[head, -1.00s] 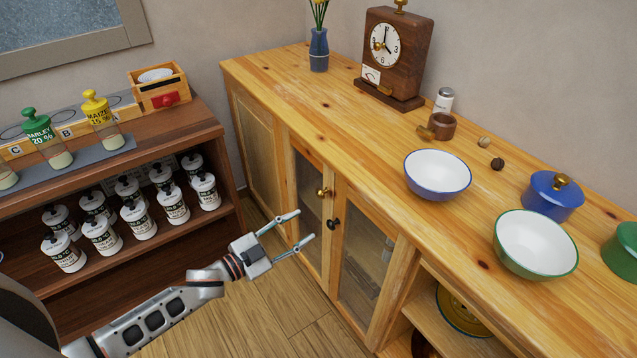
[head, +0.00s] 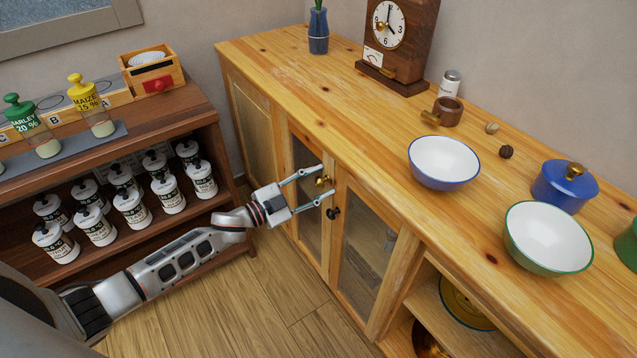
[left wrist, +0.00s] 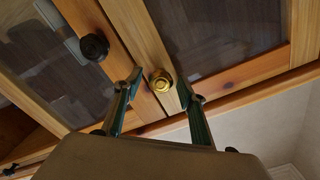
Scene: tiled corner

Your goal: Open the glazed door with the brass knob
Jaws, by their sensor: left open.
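The glazed door (head: 306,208) with the brass knob is the left one of a glazed pair on the pine cabinet, and it looks closed. Its brass knob (head: 322,181) is near its right upper edge. My left gripper (head: 327,180) is open, with its two fingertips on either side of the brass knob. In the left wrist view the brass knob (left wrist: 161,81) shows between the open fingers (left wrist: 160,88); I cannot tell whether they touch it. My right gripper is not in view.
The other glazed door (head: 368,250) has a black knob (head: 333,213) close by my left gripper's lower finger. Bowls, a blue pot (head: 564,188) and a clock (head: 398,40) stand on the cabinet top. A dark shelf (head: 205,120) with several jars stands left. Floor before the doors is clear.

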